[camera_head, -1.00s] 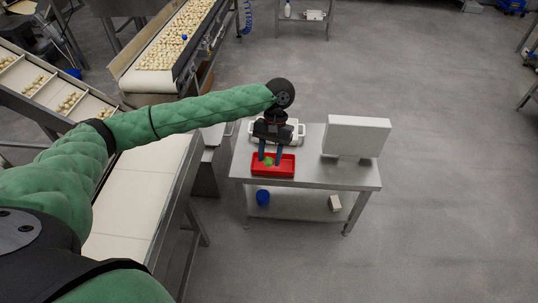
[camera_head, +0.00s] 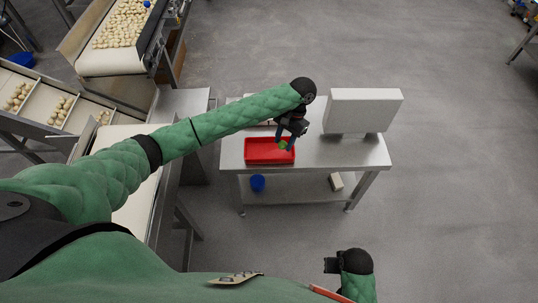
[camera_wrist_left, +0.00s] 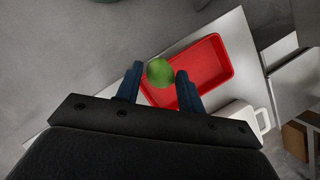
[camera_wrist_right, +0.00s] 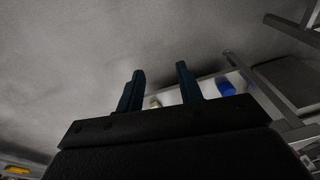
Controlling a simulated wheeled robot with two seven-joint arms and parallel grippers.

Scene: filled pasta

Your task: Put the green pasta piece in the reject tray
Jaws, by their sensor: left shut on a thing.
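The green pasta piece (camera_head: 283,145) is round and sits between the fingertips of my left gripper (camera_head: 285,143), which is shut on it. It also shows in the left wrist view (camera_wrist_left: 160,72). The red tray (camera_head: 259,158) lies on the steel table. In the head view the piece overlaps the tray's right part; in the left wrist view the tray (camera_wrist_left: 222,62) is behind and to the right of it. I cannot tell the height of the piece above the tray. My right gripper (camera_wrist_right: 157,85) is open and empty, away from the table.
A steel table (camera_head: 345,152) carries the red tray and a pale box-like unit (camera_head: 362,110). A white container with a handle (camera_wrist_left: 240,118) stands beside the tray. A blue cup (camera_head: 258,183) is on the lower shelf. Conveyors with pasta (camera_head: 122,25) are at the left.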

